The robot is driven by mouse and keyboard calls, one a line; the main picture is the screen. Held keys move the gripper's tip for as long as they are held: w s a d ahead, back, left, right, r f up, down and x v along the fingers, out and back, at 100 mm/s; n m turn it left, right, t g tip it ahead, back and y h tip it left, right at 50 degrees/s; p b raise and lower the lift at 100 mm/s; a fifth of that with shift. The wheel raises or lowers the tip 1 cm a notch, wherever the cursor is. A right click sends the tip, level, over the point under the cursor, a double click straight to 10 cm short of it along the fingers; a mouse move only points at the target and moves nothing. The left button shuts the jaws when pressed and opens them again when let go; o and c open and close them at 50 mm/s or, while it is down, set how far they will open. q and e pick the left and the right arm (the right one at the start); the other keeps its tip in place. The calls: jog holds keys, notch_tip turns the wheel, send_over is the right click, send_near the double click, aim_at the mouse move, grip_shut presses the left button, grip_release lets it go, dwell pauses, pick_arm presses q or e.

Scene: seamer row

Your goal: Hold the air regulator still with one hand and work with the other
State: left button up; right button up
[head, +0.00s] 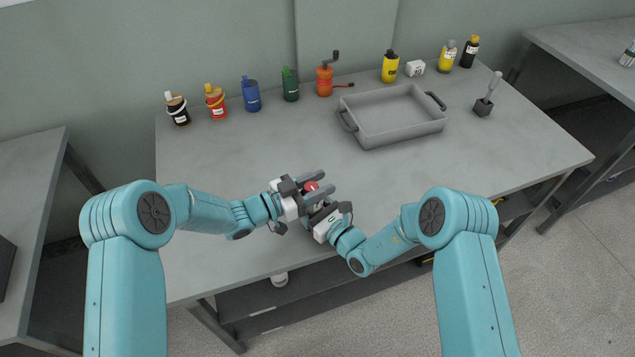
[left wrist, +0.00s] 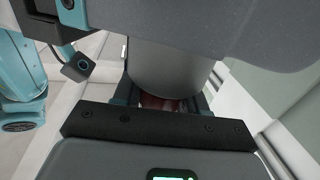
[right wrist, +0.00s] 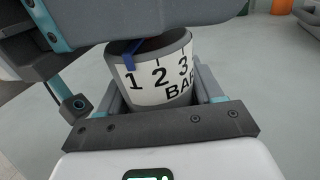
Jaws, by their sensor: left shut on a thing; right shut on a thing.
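The air regulator shows as a small red patch (head: 311,186) between my grippers in the head view, held above the near part of the bench. My left gripper (head: 321,183) is shut on it; in the left wrist view a plain grey cylinder (left wrist: 168,70) stands between the fingers, with dark red beneath it. My right gripper (head: 313,203) is also shut on it, close beside the left one. The right wrist view shows a grey round part with a white scale band (right wrist: 160,82) reading 1, 2, 3 and BAR, and a blue mark (right wrist: 130,56) near the 1. Much of the regulator is hidden by the fingers.
A grey tray (head: 365,134) with dark handles stands at the back right of the bench (head: 235,160). Several bottles and an orange hand-cranked device (head: 324,82) line the back edge. A brush-like tool (head: 487,96) stands far right. The bench's left and middle are clear.

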pick_arm(q)
jog(key=shift+s+m+g+h, duration=0.1)
jog(key=shift+m+g+h, duration=0.2)
jog(key=shift+m+g, duration=0.3)
pick_arm(e)
jog(key=shift+f, duration=0.1)
pick_arm(q)
jog(key=shift+g, duration=0.3)
jog(key=o, duration=1)
jog(key=v, duration=1.2)
jog(key=shift+s, duration=0.1)
jog(key=shift+f, duration=0.1)
